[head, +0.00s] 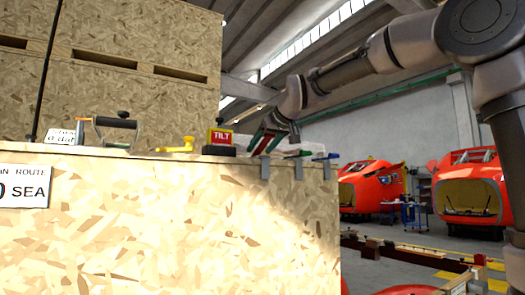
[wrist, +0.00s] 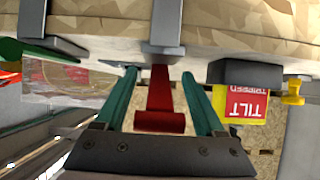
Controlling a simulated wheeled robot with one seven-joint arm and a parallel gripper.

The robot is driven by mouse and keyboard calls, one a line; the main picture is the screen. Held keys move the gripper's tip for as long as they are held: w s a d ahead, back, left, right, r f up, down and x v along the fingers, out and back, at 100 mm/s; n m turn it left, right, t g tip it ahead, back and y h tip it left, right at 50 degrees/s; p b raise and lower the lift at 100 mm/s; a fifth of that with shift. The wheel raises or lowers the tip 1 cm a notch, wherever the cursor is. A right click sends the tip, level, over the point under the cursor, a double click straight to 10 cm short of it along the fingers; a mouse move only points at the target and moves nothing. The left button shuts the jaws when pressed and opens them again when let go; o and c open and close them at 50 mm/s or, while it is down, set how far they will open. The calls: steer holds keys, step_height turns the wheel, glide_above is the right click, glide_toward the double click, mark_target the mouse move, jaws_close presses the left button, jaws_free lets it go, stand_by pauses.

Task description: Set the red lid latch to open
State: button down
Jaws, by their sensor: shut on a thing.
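The red lid latch (wrist: 160,92) shows in the wrist view as a red strap with a wider bar at its end. It runs from a grey bracket (wrist: 165,25) on the crate's edge. My gripper (wrist: 160,72) has its two green fingers on either side of the latch, shut on it. In the head view my gripper (head: 266,140) is at the crate's top edge, reaching down from the upper right. The red latch (head: 262,145) is partly hidden there between the fingers. I cannot tell exactly how far it is turned.
The wooden crate (head: 170,225) fills the front. A red and yellow TILT indicator (head: 221,138) and a yellow handle (head: 175,145) stand left of my gripper. Taller crates (head: 135,45) stand behind.

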steer(key=g+h, duration=0.1)
steer(key=w+r+g, duration=0.1)
steer(key=shift+a+r+g+h, duration=0.15)
steer(key=shift+a+g+h, duration=0.15)
steer(key=shift+g+h, duration=0.1)
steer(key=shift+w+a+r+g+h, duration=0.1)
steer(key=shift+w+g+h, duration=0.05)
steer(key=shift+g+h, duration=0.2)
steer(key=shift+w+a+r+g+h, duration=0.1)
steer(key=shift+g+h, duration=0.15)
steer(key=shift+g, duration=0.2)
jaws_free()
steer(key=v, duration=1.1)
steer(key=shift+w+a, duration=0.1)
steer(key=shift+w, duration=0.05)
